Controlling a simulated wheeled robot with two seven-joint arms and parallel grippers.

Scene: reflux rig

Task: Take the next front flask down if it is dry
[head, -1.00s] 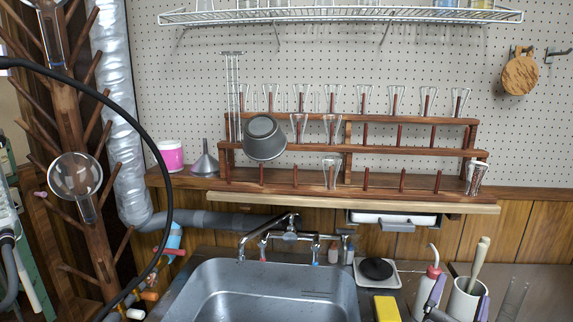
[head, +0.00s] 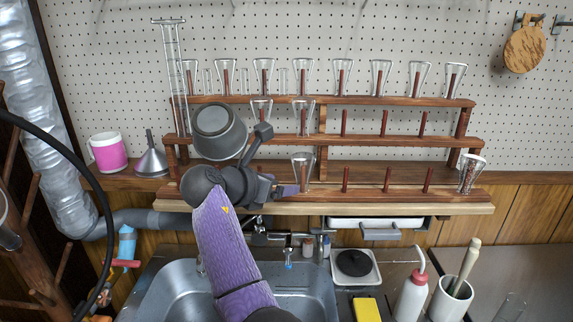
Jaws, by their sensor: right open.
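The wooden drying rack (head: 400,141) has three rows of pegs with clear flasks upside down on some of them. In the front row one flask (head: 303,165) sits on a peg left of the middle. It looks clear; I cannot make out drops on it. A speckled flask (head: 471,172) stands tilted at the right end of the front row. My right gripper (head: 290,190) is open, just left of the clear front flask near its lower part; I cannot tell whether it touches. My left gripper is not in view.
A grey pot (head: 220,132) hangs at the rack's left, close above my right wrist. Behind are middle-row flasks (head: 303,112) and a full-looking top row. A funnel (head: 151,160) and a pink-white tub (head: 109,152) stand left. The sink (head: 170,290) lies below.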

